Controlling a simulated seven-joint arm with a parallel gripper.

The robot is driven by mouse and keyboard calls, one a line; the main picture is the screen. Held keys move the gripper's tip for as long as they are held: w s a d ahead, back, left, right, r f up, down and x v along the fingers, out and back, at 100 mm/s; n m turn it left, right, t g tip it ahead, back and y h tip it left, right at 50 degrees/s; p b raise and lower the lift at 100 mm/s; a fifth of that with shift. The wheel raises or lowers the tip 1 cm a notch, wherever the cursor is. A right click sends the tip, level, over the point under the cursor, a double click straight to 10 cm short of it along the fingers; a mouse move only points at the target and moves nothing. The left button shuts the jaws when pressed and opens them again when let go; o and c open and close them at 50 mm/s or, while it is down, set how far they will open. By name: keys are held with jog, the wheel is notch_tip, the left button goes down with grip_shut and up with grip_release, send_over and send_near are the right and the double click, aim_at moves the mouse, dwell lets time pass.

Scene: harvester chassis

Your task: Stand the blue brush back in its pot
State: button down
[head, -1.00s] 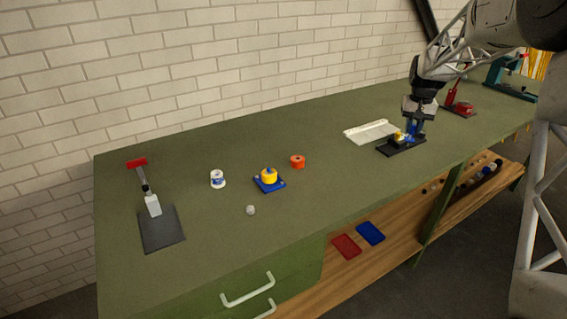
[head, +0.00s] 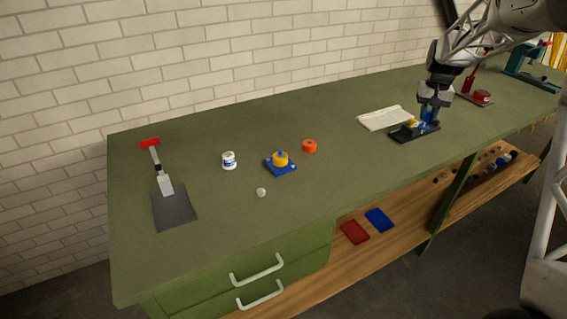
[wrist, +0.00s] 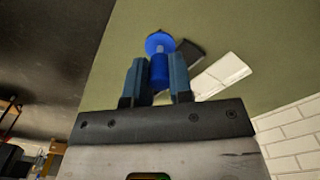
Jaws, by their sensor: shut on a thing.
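My gripper (head: 428,117) is at the right part of the bench, over a black plate (head: 405,137). In the wrist view my gripper (wrist: 159,78) is shut on a blue piece (wrist: 158,68), a cylinder with a wider round disc beyond the fingertips; it looks like the blue brush. A small yellow part (head: 412,123) shows beside the fingers, over the plate. I cannot tell whether the blue piece touches the plate. A small white pot with a blue band (head: 229,160) stands upright at left; I cannot tell whether it is the brush's pot.
A white tray (head: 386,118) lies just left of the black plate.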

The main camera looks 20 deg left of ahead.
jog(key=shift+a, duration=0.15)
jog(key=s+a+n, duration=0.2)
jog(key=s+a, duration=0.2)
jog(key=a, duration=1.1)
jog(key=s+a+n, duration=0.2)
jog(key=s+a, duration=0.2)
jog(key=a, duration=1.1)
jog(key=s+a+n, duration=0.2)
jog(key=s+a, duration=0.2)
jog(key=a, duration=1.1)
jog(key=s+a+n, duration=0.3)
jog(key=s+a, duration=0.7)
jog(key=a, duration=0.4)
jog(key=shift+s+r, duration=0.15)
jog(key=shift+r, duration=0.05)
jog(key=shift+r, duration=0.15)
jog(key=shift+f, duration=2.2)
jog(key=shift+f, duration=1.2)
